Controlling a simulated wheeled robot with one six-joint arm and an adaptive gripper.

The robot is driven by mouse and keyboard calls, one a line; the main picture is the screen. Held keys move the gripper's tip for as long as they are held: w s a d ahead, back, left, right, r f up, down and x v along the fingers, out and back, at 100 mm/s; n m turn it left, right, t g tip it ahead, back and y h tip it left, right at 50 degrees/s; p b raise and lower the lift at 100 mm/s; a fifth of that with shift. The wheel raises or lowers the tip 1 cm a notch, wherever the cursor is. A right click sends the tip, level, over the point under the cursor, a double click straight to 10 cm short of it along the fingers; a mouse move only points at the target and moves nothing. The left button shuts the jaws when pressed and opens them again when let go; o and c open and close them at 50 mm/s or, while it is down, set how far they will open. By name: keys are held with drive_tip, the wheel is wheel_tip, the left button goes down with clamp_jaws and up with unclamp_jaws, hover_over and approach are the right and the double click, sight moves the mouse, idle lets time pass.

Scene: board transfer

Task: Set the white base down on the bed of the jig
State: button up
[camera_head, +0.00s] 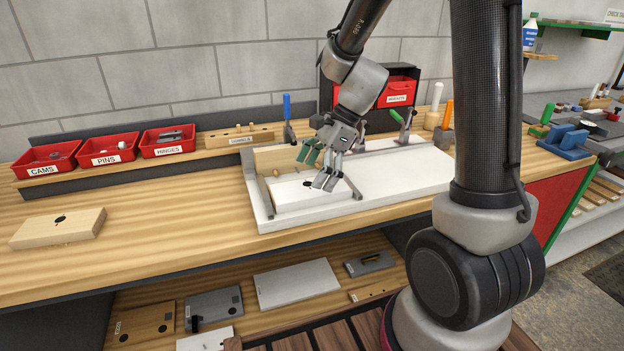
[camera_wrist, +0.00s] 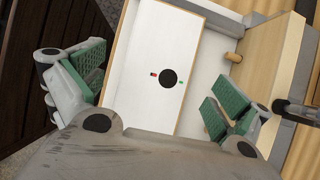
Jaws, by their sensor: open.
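The white base (camera_head: 296,194) lies flat on the left part of the jig's white bed (camera_head: 415,176). A wooden fence stands behind it and a grey metal bar (camera_head: 264,198) stands along its left side. In the wrist view the base (camera_wrist: 158,48) shows a black round spot with a small red mark and a green mark beside it. My gripper (camera_head: 323,168) is open just above the base, and its fingers hide part of it. The green finger pads in the wrist view (camera_wrist: 156,95) are wide apart, with nothing held between them.
Red bins of cams (camera_head: 47,160), pins and hinges line the back left. A wooden block (camera_head: 58,228) lies on the bench at left. A blue-handled clamp (camera_head: 288,112) and a green-handled clamp (camera_head: 398,118) stand behind the jig. Several boards lie on the shelf below.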

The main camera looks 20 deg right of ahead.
drive_tip(key=v, duration=1.1)
drive_tip(key=s+d+r+n+t+h, duration=0.2)
drive_tip(key=s+d+n+h, duration=0.1)
drive_tip(key=s+n, duration=0.6)
drive_tip(key=s+d+r+n+t+h, duration=0.2)
drive_tip(key=s+d+n, duration=0.4)
drive_tip(key=s+n, duration=0.3)
drive_tip(key=shift+s+r+h, duration=0.35)
drive_tip(key=shift+s+h, duration=0.15)
